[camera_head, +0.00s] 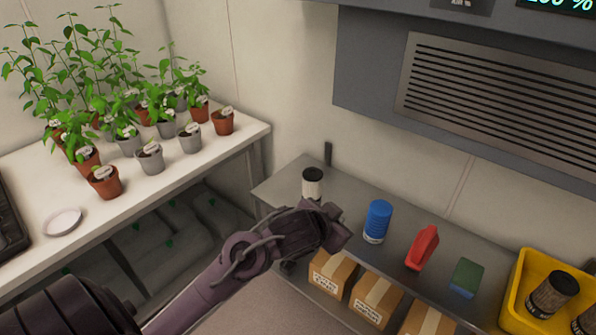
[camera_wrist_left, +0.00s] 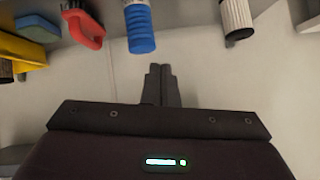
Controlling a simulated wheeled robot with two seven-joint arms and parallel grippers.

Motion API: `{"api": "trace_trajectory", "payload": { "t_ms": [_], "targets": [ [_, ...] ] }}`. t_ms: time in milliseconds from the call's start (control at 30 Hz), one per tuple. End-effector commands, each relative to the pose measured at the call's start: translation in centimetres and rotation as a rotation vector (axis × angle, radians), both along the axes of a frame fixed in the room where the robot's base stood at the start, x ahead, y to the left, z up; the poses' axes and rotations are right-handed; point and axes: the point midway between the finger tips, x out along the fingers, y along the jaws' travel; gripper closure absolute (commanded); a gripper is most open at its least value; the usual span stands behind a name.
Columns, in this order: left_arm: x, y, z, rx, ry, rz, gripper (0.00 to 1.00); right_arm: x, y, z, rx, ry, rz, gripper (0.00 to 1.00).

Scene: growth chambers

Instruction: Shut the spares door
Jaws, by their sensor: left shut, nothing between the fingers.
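No door that I can make out as the spares door shows in either view. A small dark upright piece (camera_head: 328,153) stands at the back edge of the steel shelf (camera_head: 285,181); I cannot tell what it belongs to. My left gripper (camera_head: 338,230) is over the front of the shelf, just in front of a white canister with a dark top (camera_head: 313,186). Its fingers are together and empty in the left wrist view (camera_wrist_left: 160,84). My right gripper is in neither view.
Cardboard boxes (camera_head: 376,298) sit below. Potted plants (camera_head: 150,157) crowd the white bench (camera_head: 200,182) at left.

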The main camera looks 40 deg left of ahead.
Motion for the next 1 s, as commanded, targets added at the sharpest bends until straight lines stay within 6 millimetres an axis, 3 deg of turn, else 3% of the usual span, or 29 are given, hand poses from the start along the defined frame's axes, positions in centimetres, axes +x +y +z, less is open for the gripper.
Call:
{"api": "trace_trajectory", "payload": {
  "t_ms": [33,200,300,400,567,700,800,900,1000],
  "targets": [
    [2.1,0.4,4.1,0.018,-0.112,-0.027,1.0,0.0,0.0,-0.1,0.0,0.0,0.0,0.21],
    [6.6,1.3,16.3,0.019,-0.395,-0.138,1.0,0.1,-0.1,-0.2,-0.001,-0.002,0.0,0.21],
    [7.6,2.3,23.4,0.005,-0.505,-0.206,1.0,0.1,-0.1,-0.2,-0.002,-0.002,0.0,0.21],
    [7.4,4.0,30.1,-0.016,-0.573,-0.259,1.0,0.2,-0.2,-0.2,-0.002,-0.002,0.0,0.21],
    [3.9,8.0,40.2,-0.078,-0.615,-0.296,1.0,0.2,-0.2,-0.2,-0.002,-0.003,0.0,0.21],
    [-1.7,11.7,47.2,-0.173,-0.612,-0.276,1.0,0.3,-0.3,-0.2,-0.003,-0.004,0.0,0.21],
    [-5.8,13.8,50.3,-0.247,-0.603,-0.25,1.0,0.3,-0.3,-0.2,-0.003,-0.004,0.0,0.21],
    [-8.8,15.1,52.0,-0.307,-0.593,-0.23,1.0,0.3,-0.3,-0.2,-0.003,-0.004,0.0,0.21],
    [-10.4,15.6,52.7,-0.342,-0.586,-0.219,1.0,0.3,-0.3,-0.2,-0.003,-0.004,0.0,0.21]
  ]
}}
